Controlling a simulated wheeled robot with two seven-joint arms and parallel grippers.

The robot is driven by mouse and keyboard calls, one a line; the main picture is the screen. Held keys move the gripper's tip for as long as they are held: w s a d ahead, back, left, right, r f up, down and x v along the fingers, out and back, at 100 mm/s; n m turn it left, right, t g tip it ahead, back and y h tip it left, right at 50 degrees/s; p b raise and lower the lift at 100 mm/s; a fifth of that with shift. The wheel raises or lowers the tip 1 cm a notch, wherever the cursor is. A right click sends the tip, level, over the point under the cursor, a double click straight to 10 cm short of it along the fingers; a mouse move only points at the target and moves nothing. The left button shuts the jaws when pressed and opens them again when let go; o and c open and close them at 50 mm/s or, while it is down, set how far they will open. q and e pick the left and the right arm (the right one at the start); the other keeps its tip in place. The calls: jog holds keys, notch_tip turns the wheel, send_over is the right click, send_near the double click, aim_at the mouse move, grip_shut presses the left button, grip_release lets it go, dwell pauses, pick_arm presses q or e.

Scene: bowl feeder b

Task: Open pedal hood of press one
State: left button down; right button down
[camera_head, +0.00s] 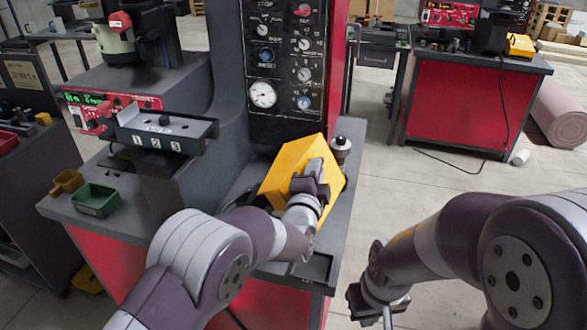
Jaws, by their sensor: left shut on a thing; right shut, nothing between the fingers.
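The yellow pedal hood (288,162) of the press sits at the right front of the grey machine bench (345,135), tilted. My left gripper (314,172) is at the hood's near face and is shut on it. The fingertips and the exact part they grip are hard to make out, and my wrist covers the hood's lower front. What lies under the hood is hidden. My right gripper (372,310) is shut and empty, low over the floor to the right of the bench, near the bottom edge of the view.
A control panel with a gauge (263,94) rises behind the hood. A metal knob-topped part (341,147) stands just right of the hood. A numbered block (165,131) and a green bin (96,199) are at the left. Open floor (410,190) lies to the right.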

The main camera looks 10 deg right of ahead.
pick_arm(q)
jog(key=s+d+f+m, duration=0.3)
jog(key=d+f+m, duration=0.1)
jog(key=d, duration=0.4)
jog(key=shift+s+m+p, duration=0.2)
jog(key=shift+m+p, duration=0.1)
jog(key=shift+m, duration=0.1)
pick_arm(e)
jog(key=shift+r, duration=0.35)
pick_arm(q)
jog(key=shift+f, duration=0.1)
jog(key=c, duration=1.2)
grip_release()
jog(key=shift+o, duration=0.2)
jog(key=shift+f, duration=0.1)
pick_arm(e)
jog(key=shift+s+f, duration=0.1)
jog(key=shift+s, duration=0.05)
